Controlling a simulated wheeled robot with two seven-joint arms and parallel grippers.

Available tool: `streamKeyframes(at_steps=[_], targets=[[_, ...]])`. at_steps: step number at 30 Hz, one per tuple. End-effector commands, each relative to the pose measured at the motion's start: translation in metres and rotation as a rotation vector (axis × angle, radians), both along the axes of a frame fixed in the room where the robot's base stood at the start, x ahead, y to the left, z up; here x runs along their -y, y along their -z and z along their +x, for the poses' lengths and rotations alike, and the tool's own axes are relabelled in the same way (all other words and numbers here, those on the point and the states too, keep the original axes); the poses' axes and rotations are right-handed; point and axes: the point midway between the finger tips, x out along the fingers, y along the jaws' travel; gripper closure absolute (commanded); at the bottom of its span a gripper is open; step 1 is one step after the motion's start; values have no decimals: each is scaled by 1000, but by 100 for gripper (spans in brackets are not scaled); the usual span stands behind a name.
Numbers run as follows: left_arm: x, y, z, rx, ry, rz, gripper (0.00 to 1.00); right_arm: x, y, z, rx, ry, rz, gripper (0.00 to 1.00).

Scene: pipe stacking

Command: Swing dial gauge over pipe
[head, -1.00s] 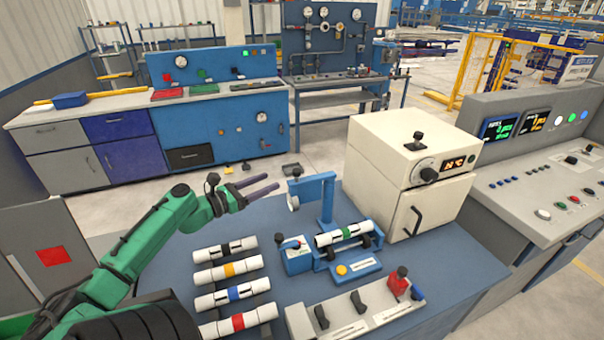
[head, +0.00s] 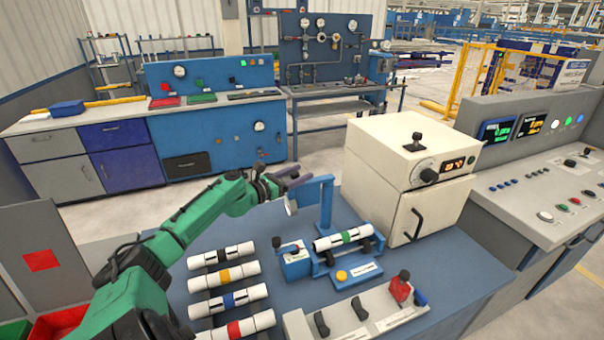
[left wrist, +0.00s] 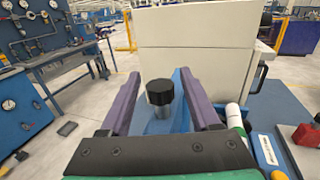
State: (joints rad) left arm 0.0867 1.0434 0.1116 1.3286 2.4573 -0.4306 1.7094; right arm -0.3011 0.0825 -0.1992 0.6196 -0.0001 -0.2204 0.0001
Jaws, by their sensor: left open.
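The dial gauge (head: 291,205) hangs from the blue swing arm of a blue post (head: 327,205) in the head view. The pipe with a green band (head: 344,238) lies in a blue cradle to the right of the gauge; its white end (left wrist: 234,116) also shows in the left wrist view. My left gripper (head: 292,178) is at the gauge end of the swing arm. In the left wrist view its purple fingers (left wrist: 158,78) are open on either side of a black knob (left wrist: 159,92), with gaps on both sides. My right gripper is not in view.
Several banded pipes (head: 224,276) lie on a rack at the left. A cream oven (head: 400,170) stands behind the cradle at the right. A small lever box (head: 294,262) is left of the cradle. A grey panel with switches (head: 350,318) is in front.

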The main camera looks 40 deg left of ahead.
Motion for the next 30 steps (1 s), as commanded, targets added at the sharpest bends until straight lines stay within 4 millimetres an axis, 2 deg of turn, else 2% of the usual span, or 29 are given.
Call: streamKeyframes(at_steps=[4,12,13,17,18,30], targets=[[2,-2,11,2,1,1,37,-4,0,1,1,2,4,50],[3,-1,13,0,2,2,37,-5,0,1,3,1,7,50],[3,-1,13,0,2,2,44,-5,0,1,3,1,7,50],[3,-1,13,0,2,2,94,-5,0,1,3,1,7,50],[3,-1,13,0,3,2,100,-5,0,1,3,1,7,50],[3,-1,13,0,3,2,100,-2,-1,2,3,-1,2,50]])
